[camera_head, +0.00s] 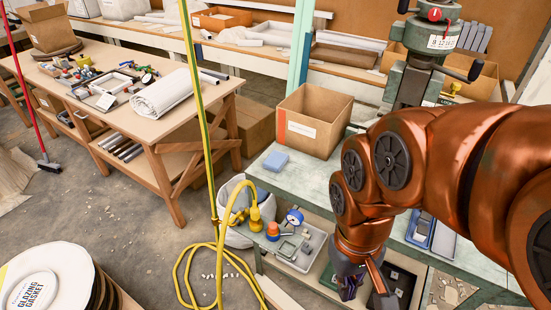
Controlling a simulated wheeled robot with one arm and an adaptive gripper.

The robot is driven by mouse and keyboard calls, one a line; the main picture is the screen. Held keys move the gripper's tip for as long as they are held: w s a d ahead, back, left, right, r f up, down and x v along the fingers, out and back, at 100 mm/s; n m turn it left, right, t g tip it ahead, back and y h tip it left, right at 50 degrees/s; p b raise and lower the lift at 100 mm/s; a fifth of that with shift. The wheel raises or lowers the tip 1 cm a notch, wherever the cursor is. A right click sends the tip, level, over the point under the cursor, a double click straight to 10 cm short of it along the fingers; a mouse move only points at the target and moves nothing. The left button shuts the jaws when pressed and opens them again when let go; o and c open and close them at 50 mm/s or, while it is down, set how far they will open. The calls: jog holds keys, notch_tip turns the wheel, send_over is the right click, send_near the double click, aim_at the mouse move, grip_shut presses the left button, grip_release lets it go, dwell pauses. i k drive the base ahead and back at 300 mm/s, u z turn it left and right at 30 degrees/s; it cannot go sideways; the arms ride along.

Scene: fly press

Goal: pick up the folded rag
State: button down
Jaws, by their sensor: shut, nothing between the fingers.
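My gripper (362,283) points downward at the lower right, in front of the bench. It is well to the right of and below the rag in the picture, apart from it. It is shut and empty. Its fingertips are small and partly dark here, and my copper-coloured arm covers much of the bench's right side.
The cardboard box (313,119) stands close to the rag. A green press (414,65) rises behind my arm. A yellow hose (222,262) and upright pole stand left of the bench. A wooden table (133,118) holds a white rolled cloth (162,93).

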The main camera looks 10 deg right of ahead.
aim_at(274, 162)
jog(key=u, duration=0.05)
jog(key=k, duration=0.5)
jog(key=z, duration=1.1)
jog(key=i, duration=0.9)
jog(key=u, duration=2.8)
